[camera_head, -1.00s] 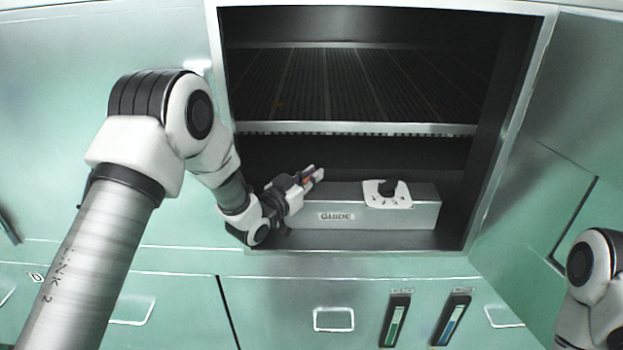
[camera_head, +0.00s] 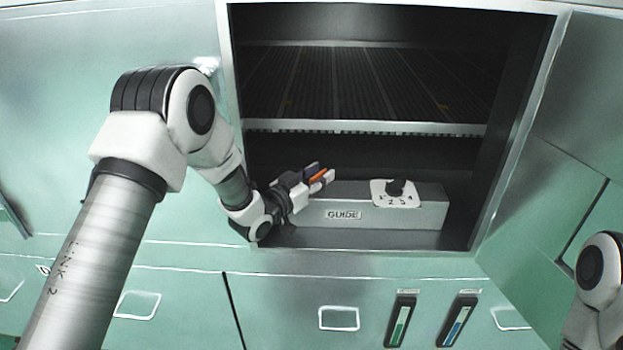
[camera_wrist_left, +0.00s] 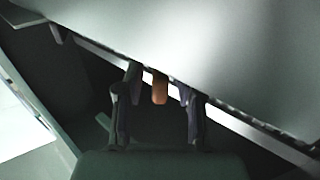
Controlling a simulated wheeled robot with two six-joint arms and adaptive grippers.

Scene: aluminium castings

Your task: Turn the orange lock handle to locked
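The orange lock handle (camera_head: 318,175) shows as a short orange bar at the left end of the grey guide box, inside the cabinet opening. My left gripper (camera_head: 321,173) reaches in from the left, and its fingers stand on either side of the handle. In the left wrist view the orange handle (camera_wrist_left: 160,89) hangs between the two dark fingers (camera_wrist_left: 160,98), with a gap visible on each side. The left gripper is open. The handle's base is hidden. My right gripper is out of view; only part of the right arm shows at lower right.
The guide box (camera_head: 425,212) has a white plate with a black knob (camera_head: 396,187) and numbers on top. A slatted shelf (camera_head: 360,128) lies above it. The metal opening frame and the right-hand door (camera_head: 560,130) bound the space. Green drawers are below.

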